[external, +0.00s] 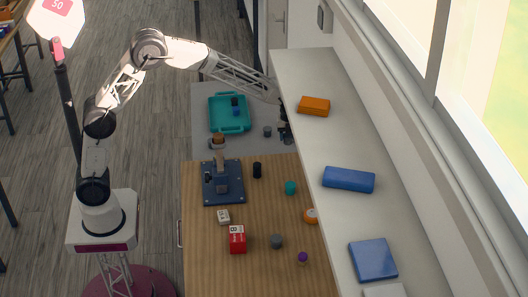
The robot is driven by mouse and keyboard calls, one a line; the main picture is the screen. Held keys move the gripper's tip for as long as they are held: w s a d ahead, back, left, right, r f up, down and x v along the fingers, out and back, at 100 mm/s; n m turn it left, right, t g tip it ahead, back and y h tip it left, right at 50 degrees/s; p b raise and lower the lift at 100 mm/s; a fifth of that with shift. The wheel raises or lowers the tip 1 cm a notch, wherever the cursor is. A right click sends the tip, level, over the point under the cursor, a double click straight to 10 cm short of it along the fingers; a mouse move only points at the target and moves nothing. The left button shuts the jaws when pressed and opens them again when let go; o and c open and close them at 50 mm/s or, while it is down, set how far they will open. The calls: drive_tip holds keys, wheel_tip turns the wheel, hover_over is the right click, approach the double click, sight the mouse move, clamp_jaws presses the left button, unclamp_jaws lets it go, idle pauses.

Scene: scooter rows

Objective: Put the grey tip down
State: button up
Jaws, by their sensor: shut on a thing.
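My gripper (286,133) is at the far right end of the grey surface, beside the edge of the white ledge. It is dark and small in the external view. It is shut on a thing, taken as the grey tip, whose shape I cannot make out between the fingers. A small dark grey piece (267,131) stands on the grey surface just left of the gripper. Another grey piece (277,241) stands on the wooden table, well apart from the gripper.
A teal tray (213,112) holding blue pieces is left of the gripper. A blue base (210,196) with an upright brown-topped part stands on the wooden table (205,270). A red box (237,239) and small cylinders are nearby. The white ledge (312,150) borders the right.

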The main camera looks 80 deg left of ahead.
drive_tip(key=w+a+f, duration=0.1)
drive_tip(key=a+f, duration=0.2)
drive_tip(key=a, duration=0.9)
drive_tip(key=w+a+f, duration=0.1)
drive_tip(key=a+f, duration=0.1)
drive_tip(key=a, duration=1.1)
hover_over(268, 121)
wheel_tip(268, 121, down, 5)
drive_tip(key=shift+f+m, duration=0.15)
drive_tip(key=shift+m, duration=0.25)
drive_tip(key=shift+d+f, duration=0.1)
drive_tip(key=shift+f, duration=3.05)
drive_tip(key=shift+f, duration=1.85)
drive_tip(key=shift+f, duration=0.1)
